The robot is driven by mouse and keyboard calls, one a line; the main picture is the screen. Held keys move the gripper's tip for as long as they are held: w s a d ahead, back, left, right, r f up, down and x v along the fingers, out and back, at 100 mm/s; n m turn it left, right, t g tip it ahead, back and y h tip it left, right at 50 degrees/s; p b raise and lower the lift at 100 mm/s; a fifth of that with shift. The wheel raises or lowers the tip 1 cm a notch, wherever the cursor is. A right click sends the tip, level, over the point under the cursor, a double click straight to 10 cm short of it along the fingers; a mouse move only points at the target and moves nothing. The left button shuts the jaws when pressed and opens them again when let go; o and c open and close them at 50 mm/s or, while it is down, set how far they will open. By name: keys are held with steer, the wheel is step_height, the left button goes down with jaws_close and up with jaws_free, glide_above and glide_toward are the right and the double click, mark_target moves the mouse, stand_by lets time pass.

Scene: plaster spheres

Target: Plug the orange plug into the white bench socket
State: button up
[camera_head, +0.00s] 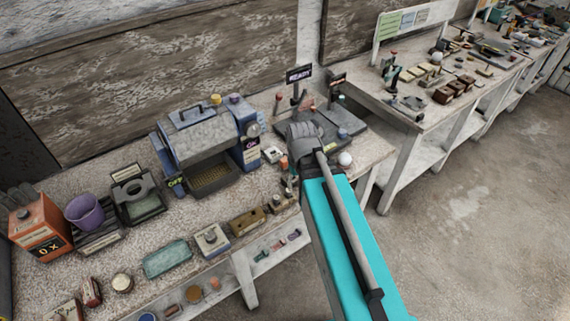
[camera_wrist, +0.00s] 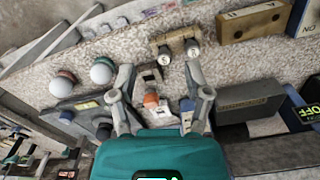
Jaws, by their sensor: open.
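The orange plug (camera_wrist: 151,99) shows as a small rounded orange end between the fingers in the wrist view. My gripper (camera_wrist: 158,72) is open around it, with one finger on each side and a gap to each. I cannot tell whether plug and block touch. In the head view a small white block (camera_head: 272,154) sits beside the grey machine. There my gripper (camera_head: 288,184) is low over the bench and partly hidden by my arm.
The grey machine (camera_head: 205,145) stands left of my arm. A dark scale-like platform (camera_head: 325,130) is behind it. Two whitish balls with coloured caps (camera_wrist: 102,71) and a two-knobbed tan block (camera_wrist: 178,43) lie near the fingers. A tan box (camera_wrist: 250,23) is at upper right.

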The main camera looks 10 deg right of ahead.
steer(key=w+n, duration=1)
steer(key=w, duration=0.1)
steer(key=shift+w+d+f, duration=0.2)
steer(key=shift+w+f, duration=0.05)
steer(key=n, duration=1.1)
glide_above(285, 159)
steer(key=shift+d+f+b, duration=0.1)
steer(key=shift+f+b, duration=0.1)
steer(key=shift+b, duration=0.2)
steer(key=shift+f, duration=0.15)
step_height(285, 159, down, 8)
steer(key=b, duration=0.8)
steer(key=shift+f+b, duration=0.15)
steer(key=shift+b, duration=0.2)
steer(key=shift+f, duration=0.15)
steer(key=shift+f+b, duration=2.45)
steer(key=shift+b, duration=0.15)
